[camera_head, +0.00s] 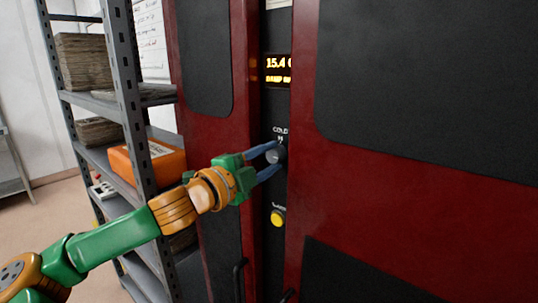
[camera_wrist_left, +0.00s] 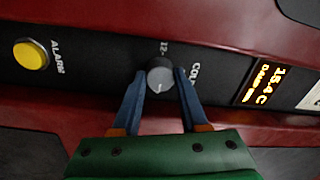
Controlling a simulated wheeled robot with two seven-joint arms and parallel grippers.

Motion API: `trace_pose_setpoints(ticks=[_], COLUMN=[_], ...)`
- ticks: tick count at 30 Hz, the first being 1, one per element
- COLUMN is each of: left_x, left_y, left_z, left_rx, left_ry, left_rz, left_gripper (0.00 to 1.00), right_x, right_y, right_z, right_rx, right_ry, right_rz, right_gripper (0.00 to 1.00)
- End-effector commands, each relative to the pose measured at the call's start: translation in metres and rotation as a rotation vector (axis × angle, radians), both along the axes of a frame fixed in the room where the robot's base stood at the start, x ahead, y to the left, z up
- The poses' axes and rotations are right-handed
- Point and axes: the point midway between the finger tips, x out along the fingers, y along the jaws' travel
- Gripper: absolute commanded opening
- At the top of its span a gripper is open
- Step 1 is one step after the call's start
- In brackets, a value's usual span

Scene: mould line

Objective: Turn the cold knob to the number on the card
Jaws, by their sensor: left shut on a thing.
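The cold knob (camera_head: 274,156) is a grey round knob on the dark panel strip, below the letters "COLD". It also shows in the left wrist view (camera_wrist_left: 159,76), with a pale pointer line and a "12" printed beside it. My left gripper (camera_head: 272,161) is shut on the knob, with one blue finger on either side of it. The fingers hide part of the dial marks, so the setting cannot be read. A white card (camera_wrist_left: 310,95) shows only in part at the right edge of the left wrist view; no number is readable on it. My right gripper is not in view.
An amber display (camera_head: 278,68) reading 15.4 sits above the knob, and a yellow alarm button (camera_head: 278,218) below it. Dark red cabinet doors (camera_head: 300,200) flank the strip. At left a grey metal shelf (camera_head: 125,90) holds stacked sheets and an orange case (camera_head: 160,160).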

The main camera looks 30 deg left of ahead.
Motion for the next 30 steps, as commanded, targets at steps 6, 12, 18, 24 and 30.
trace_pose_setpoints(ticks=[6, 12, 18, 24, 30], left_x=[0.0001, 0.0001, 0.0002, 0.0003, 0.0002], left_y=[-0.0005, -0.0006, -0.0005, -0.0006, -0.0003], left_z=[-0.0009, -0.0017, -0.0022, -0.0025, -0.0018], left_rx=[0.054, 0.071, 0.072, 0.072, 0.071], left_ry=[-0.002, -0.003, -0.001, -0.001, -0.002], left_rz=[-0.002, -0.002, -0.001, -0.001, -0.001], left_gripper=[0.0, 0.0, 0.0, 0.56, 0.56], right_x=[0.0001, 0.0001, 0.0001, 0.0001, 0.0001], right_y=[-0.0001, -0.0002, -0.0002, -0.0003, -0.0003], right_z=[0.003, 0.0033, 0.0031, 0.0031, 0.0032], right_rx=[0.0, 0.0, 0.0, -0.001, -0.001], right_ry=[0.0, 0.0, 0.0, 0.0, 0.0], right_rz=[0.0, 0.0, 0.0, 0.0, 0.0], right_gripper=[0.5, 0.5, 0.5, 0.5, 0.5])
